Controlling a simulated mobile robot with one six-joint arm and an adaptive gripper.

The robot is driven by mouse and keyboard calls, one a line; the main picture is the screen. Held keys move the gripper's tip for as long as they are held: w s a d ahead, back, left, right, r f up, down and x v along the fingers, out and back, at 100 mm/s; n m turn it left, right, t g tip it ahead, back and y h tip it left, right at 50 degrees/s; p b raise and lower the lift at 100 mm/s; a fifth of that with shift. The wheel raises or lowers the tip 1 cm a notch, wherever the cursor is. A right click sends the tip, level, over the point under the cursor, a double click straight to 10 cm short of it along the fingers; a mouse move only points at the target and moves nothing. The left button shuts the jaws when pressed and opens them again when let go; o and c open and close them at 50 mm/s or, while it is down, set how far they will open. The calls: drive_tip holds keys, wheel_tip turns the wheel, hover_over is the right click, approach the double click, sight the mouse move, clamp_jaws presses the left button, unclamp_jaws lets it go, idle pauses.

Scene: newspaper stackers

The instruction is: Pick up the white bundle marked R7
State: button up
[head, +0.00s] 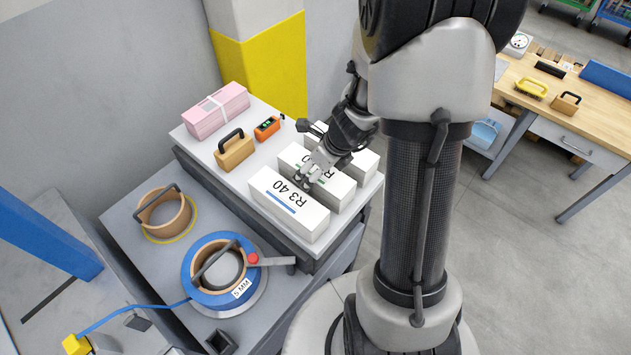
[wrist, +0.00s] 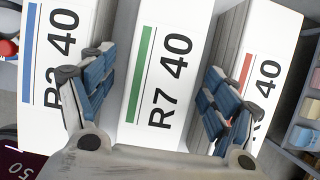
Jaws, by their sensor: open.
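The white bundle marked R7 40 (wrist: 165,85), with a green stripe, lies between my spread fingers in the wrist view. It is the middle of three white bundles, and in the head view (head: 341,194) my gripper partly covers it. My gripper (head: 312,178) is open above this bundle, and its fingers also show in the wrist view (wrist: 157,68). One finger is over each gap beside the bundle. I cannot tell how far down they reach. The bundle marked R3 40 (head: 288,207), with a blue stripe, is on one side. A red-striped bundle (wrist: 270,65), its mark partly hidden, is on the other.
The bundles share a light tabletop (head: 205,150) with a pink stack (head: 216,110), a tan handled block (head: 234,152) and an orange device (head: 267,128). A lower grey surface holds a blue reel (head: 190,268) and a tan ring (head: 165,215). Neighbouring bundles leave narrow gaps.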

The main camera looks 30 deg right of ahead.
drive_tip(key=shift+w+f, duration=0.15)
drive_tip(key=shift+f, duration=0.2)
drive_tip(key=shift+r, duration=0.15)
drive_tip(key=shift+c, duration=0.6)
clamp_jaws()
